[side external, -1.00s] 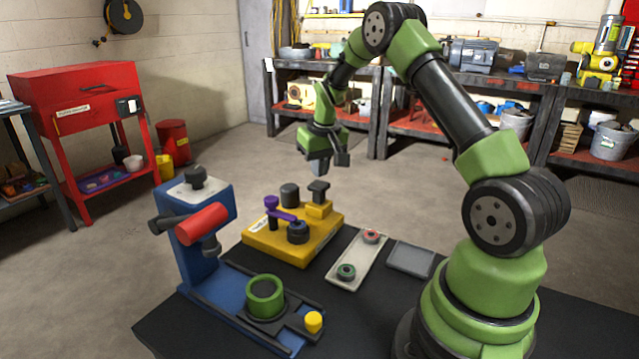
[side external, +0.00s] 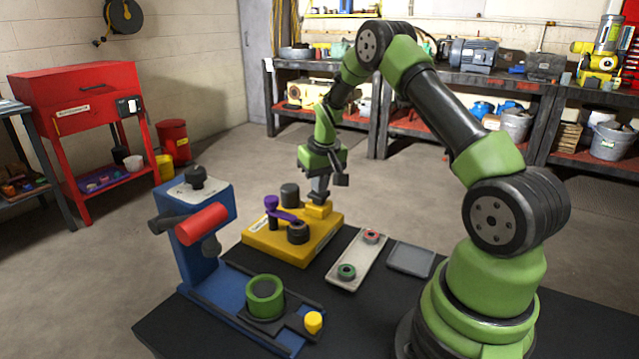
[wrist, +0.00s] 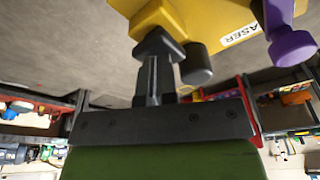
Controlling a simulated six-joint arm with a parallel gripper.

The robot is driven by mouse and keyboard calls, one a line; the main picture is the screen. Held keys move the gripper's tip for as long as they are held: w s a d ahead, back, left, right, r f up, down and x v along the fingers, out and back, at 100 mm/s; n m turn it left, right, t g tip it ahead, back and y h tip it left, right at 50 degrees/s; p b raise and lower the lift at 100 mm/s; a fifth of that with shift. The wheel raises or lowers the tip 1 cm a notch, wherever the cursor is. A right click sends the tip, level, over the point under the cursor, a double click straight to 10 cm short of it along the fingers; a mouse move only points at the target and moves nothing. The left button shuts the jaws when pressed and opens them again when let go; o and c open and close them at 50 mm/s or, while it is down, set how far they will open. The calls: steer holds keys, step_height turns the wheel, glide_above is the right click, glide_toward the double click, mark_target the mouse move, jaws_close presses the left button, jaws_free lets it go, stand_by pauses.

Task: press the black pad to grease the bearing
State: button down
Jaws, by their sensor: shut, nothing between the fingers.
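The yellow greaser block (side external: 265,243) stands on the dark table, with its label partly readable in the wrist view (wrist: 237,34). The black pad (wrist: 158,42) is on its raised yellow part (side external: 319,211). My gripper (side external: 319,194) is shut and empty, pointing down with its fingertips at the pad, apparently touching it. In the side view the gripper mostly hides the pad. The bearing (side external: 298,233) sits on the block beneath the end of a purple arm (side external: 284,214) and has a brownish top. A black cylinder (side external: 290,194) stands behind it.
A blue press (side external: 208,250) with a red handle and green ring (side external: 265,297) stands at left front. A pale tray (side external: 358,262) holds two small ringed parts. A grey tray (side external: 410,259) lies to its right. Bare table lies in front of the trays.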

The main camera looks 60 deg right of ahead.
steer(key=shift+w+d+v, duration=0.1)
steer(key=shift+w+v, duration=0.05)
steer(key=shift+v, duration=0.85)
steer(key=shift+w+d+v, duration=0.1)
steer(key=shift+w+v, duration=0.1)
steer(key=shift+v, duration=0.75)
steer(key=shift+s+x, duration=0.15)
steer(key=shift+x, duration=0.8)
steer(key=shift+s+x, duration=0.2)
steer(key=shift+x, duration=0.75)
steer(key=shift+a, duration=0.2)
steer(key=shift+w+v, duration=0.15)
steer(key=shift+v, duration=0.8)
steer(key=shift+w+v, duration=0.2)
steer(key=shift+v, duration=0.75)
steer(key=shift+d+r, duration=0.15)
steer(key=shift+d, duration=0.05)
steer(key=v, duration=0.3)
steer(key=w+v, duration=0.1)
steer(key=v, duration=0.1)
steer(key=shift+s+d+r, duration=0.1)
steer(key=shift+d+r, duration=0.15)
steer(key=shift+r, duration=0.25)
